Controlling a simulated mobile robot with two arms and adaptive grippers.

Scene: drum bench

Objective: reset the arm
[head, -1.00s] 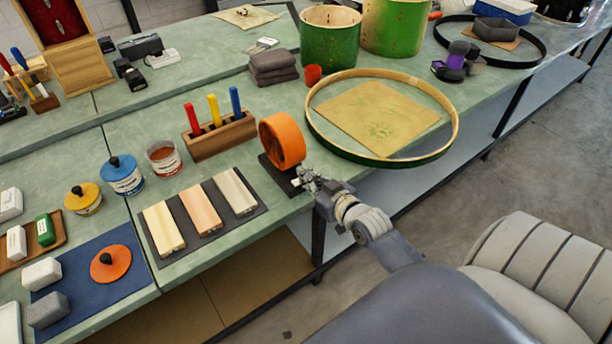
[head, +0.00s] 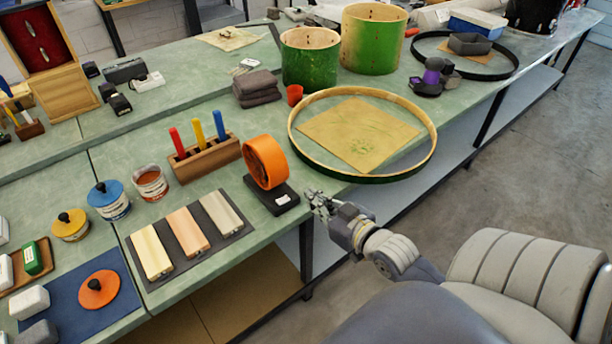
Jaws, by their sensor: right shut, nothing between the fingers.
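My right gripper (head: 318,203) is shut and empty in the head view. It hangs just off the front edge of the green bench (head: 260,232), to the right of the orange tape roll (head: 266,162) on its dark stand (head: 273,197). A clear gap separates it from the stand. My right arm reaches in from the lower right, over the floor. My left gripper is out of the picture.
A wooden hoop (head: 427,160) lies on the bench close behind my right gripper. Sanding blocks (head: 185,232) lie on a dark mat left of the tape roll. Green drum shells (head: 372,40) stand further back. Open floor (head: 520,150) lies to the right.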

